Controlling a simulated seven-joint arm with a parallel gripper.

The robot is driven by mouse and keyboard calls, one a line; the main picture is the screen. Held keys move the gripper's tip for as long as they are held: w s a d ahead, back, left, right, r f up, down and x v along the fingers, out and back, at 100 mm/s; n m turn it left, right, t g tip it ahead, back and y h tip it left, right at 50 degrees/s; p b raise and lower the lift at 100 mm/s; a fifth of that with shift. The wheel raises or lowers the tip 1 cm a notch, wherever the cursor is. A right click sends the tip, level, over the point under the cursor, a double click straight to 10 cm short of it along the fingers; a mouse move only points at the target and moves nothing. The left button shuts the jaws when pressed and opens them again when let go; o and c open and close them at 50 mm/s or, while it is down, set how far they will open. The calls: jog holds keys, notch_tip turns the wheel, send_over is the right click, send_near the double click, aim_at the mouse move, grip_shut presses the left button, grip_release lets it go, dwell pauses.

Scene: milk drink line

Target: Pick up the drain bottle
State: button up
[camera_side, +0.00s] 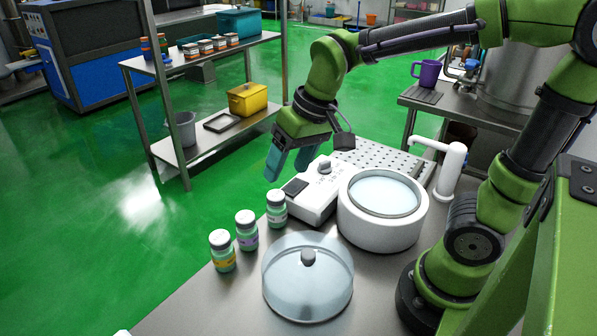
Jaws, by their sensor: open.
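Three small white-capped bottles stand upright in a slanting row at the left edge of the steel bench. The nearest bottle (222,251) has a yellow-orange label, the middle bottle (246,231) a purple one. The farthest bottle (277,208) has a label that is hard to read. I cannot tell which of them is the drain bottle. My gripper (287,172) is open and empty, with teal fingers pointing down. In the picture it hangs just above the farthest bottle, touching none of them.
A white control box (312,203) stands right of the farthest bottle, beside a round white water bath (383,235). A clear domed lid (308,289) lies in front. A white spout (449,170) and a perforated plate (372,158) are behind. Bare bench (205,302) shows at front left.

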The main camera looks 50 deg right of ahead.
aim_at(247, 226)
jog(key=w+a+f+g+h, duration=0.1)
jog(key=w+a+g, duration=0.1)
jog(key=w, duration=0.3)
jog(key=w+a+f+g+h, duration=0.1)
jog(key=w+f+g, duration=0.1)
jog(key=w, duration=0.3)
jog(key=shift+n, duration=0.4)
notch_tip(247, 226, down, 16)
jog(key=shift+s+f, duration=0.1)
jog(key=c, duration=0.8)
jog(key=shift+c, duration=0.4)
